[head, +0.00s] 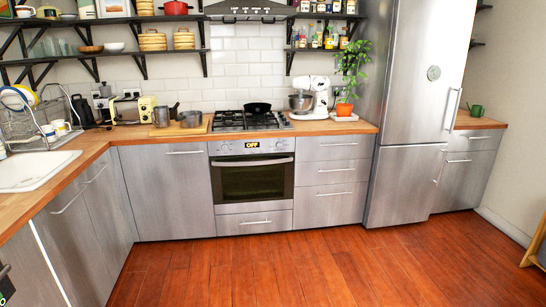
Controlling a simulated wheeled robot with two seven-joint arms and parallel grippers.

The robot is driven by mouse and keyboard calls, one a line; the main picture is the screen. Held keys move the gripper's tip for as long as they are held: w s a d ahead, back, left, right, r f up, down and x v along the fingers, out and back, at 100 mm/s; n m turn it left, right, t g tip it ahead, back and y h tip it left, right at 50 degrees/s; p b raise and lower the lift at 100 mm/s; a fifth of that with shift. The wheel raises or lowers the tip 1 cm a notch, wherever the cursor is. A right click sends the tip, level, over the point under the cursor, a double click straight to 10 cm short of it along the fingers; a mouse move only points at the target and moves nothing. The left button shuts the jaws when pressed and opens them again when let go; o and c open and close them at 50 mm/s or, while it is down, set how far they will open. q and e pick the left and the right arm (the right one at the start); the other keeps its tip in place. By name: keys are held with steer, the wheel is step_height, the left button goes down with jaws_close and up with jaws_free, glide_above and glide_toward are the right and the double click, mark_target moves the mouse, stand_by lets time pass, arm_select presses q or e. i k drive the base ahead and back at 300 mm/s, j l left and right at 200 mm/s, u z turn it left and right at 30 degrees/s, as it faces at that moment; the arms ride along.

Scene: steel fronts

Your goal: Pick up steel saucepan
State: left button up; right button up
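A grey steel saucepan (190,119) stands on a wooden board on the counter, left of the stove. A second, darker metal pot or mug (161,117) stands close to its left on the same board. A thin dark handle shows between the two; I cannot tell which one it belongs to. Neither gripper can be made out in the head view. A small dark shape sits at the lower left edge, too cut off to identify.
The stove (246,121) with a black pan (257,107) is right of the board (172,130). A yellow toaster (130,109) stands to the left. A white mixer (310,95) and potted plant (345,107) stand farther right. The wooden floor (270,270) is clear.

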mark_target(189, 118)
steer(key=i, duration=2.2)
steer(key=i+z, duration=0.1)
steer(key=i, duration=0.55)
steer(key=i+j, duration=0.1)
steer(key=i, duration=0.55)
steer(key=i+j+z, duration=0.15)
steer(key=i, duration=0.5)
